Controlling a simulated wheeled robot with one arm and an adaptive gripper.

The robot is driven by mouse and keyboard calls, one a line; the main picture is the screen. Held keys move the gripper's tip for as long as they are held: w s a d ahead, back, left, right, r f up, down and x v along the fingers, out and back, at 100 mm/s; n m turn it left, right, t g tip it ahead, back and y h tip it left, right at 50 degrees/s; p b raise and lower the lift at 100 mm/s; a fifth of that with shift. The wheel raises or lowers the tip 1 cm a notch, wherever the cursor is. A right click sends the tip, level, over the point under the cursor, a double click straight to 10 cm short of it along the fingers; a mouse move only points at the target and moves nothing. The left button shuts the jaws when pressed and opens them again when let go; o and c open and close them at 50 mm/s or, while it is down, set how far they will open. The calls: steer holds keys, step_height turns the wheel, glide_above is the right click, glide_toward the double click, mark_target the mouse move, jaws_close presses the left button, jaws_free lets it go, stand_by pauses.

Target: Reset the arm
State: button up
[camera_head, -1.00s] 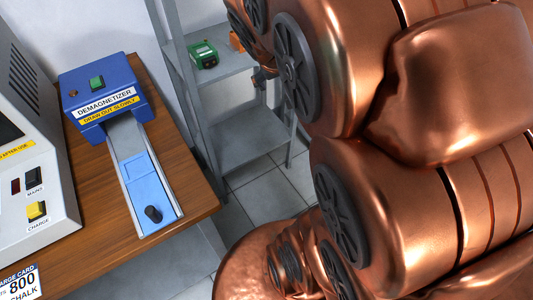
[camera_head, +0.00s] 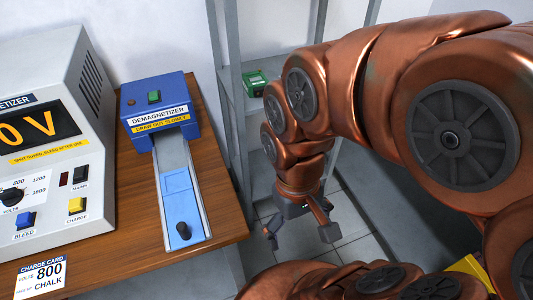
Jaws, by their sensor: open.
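My gripper (camera_head: 301,238) hangs over the floor to the right of the wooden bench, its fingers spread apart with nothing between them. My copper-coloured arm (camera_head: 350,85) fills the right half of the view and bends down to the gripper. The gripper is apart from the bench and from the shelf unit.
A blue demagnetizer (camera_head: 160,101) with a sliding tray (camera_head: 178,195) stands on the wooden bench (camera_head: 130,215). A magnetizer box (camera_head: 80,85) reading "0 V" is at left, with a charge card (camera_head: 42,276) in front. A grey shelf unit (camera_head: 228,110) holds a green device (camera_head: 255,83).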

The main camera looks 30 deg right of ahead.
steer(key=s+p+v, duration=0.2)
steer(key=p+v, duration=0.9)
steer(key=shift+r+t, duration=0.3)
steer(key=shift+r, duration=0.3)
